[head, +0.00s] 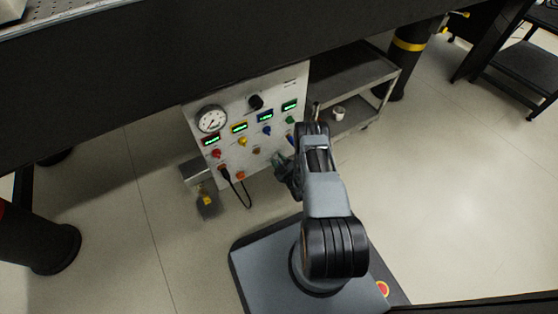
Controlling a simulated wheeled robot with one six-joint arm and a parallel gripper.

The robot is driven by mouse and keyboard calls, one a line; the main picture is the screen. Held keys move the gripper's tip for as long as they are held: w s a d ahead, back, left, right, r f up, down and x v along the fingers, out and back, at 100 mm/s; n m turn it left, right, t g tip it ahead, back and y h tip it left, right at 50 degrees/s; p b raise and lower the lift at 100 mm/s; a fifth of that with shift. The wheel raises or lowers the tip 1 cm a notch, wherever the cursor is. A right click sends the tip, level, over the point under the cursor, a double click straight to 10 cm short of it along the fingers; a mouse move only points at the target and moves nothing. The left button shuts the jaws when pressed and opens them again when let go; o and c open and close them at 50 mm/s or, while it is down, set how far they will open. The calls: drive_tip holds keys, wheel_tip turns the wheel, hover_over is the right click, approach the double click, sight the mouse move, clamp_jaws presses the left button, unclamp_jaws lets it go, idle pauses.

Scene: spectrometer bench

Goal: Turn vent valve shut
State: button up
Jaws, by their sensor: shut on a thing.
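A pale control panel (221,98) stands under the dark bench, with a round gauge, several small green displays and coloured knobs. My gripper (281,162) is at the lower right of the panel, right up against its face. It is shut on a small part there, taken as the vent valve, which is mostly hidden by the jaws and my arm. A blue piece (290,139) shows just above the gripper. No label can be read, and the angle of the valve cannot be told.
A black cable (246,194) hangs from the panel's lower left. A grey cart (366,80) with a small metal cup (339,113) stands close on the right. The dark bench edge (130,67) runs above the panel.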

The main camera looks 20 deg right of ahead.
drive_tip(key=n, duration=0.5)
drive_tip(key=shift+f, duration=0.1)
drive_tip(key=shift+a+n, duration=0.1)
drive_tip(key=shift+n, duration=2.3)
drive_tip(key=o, duration=0.9)
drive_tip(key=shift+s, duration=0.1)
